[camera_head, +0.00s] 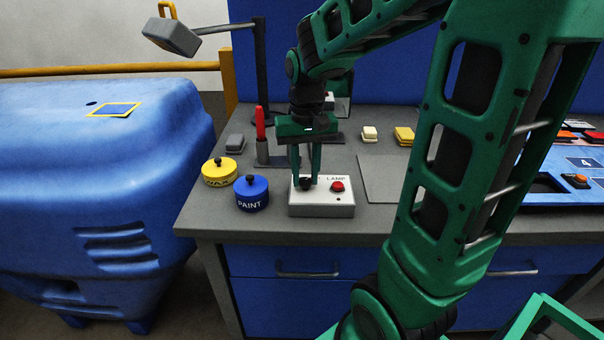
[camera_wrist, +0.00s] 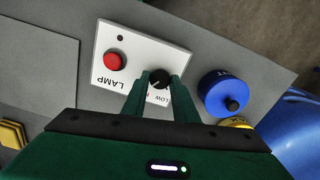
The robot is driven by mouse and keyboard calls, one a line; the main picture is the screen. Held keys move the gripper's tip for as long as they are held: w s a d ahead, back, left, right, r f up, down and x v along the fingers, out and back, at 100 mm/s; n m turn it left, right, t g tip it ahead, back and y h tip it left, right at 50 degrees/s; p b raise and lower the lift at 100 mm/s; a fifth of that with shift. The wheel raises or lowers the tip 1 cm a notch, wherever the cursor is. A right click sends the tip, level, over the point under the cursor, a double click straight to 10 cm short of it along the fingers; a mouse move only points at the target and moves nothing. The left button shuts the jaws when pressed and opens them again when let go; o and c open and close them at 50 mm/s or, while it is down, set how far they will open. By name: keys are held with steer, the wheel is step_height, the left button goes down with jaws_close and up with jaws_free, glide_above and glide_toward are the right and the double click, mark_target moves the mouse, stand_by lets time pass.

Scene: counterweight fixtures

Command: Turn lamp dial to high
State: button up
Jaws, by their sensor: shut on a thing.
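The lamp box (camera_head: 323,208) is a white control box labelled LAMP near the front edge of the grey bench. It carries a red button (camera_head: 337,186) and a black dial (camera_head: 306,184). In the wrist view the dial (camera_wrist: 160,79) shows a pale pointer line and LOW is printed close by; the rest of the scale is partly hidden by a finger. My gripper (camera_head: 306,180) points down from above and is shut on the dial, one finger on each side. The red button (camera_wrist: 115,61) is clear of the fingers. A small dark spot (camera_wrist: 121,38) is on the box.
A blue PAINT tin (camera_head: 251,193) and a yellow tin (camera_head: 219,171) stand left of the lamp box. A red-handled tool (camera_head: 260,123) is behind. A grey flat plate (camera_head: 380,178) lies to the right. A lamp-like arm (camera_head: 175,38) hangs at upper left.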

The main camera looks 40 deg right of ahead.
mark_target(305, 180)
steer(key=shift+w+r+m, duration=0.1)
steer(key=shift+m, duration=1)
steer(key=o, duration=1)
step_height(305, 180, up, 11)
steer(key=shift+f, duration=0.15)
steer(key=shift+n, duration=0.4)
steer(key=s+d+f, duration=0.1)
steer(key=s+f, duration=0.2)
steer(key=s, duration=0.3)
steer(key=s+d+f, duration=0.1)
steer(key=s+f, duration=0.3)
steer(key=s, duration=0.2)
steer(key=s+d+f, duration=0.1)
steer(key=s+f, duration=0.2)
steer(key=s, duration=0.4)
steer(key=shift+d+f, duration=0.35)
steer(key=shift+f, duration=0.05)
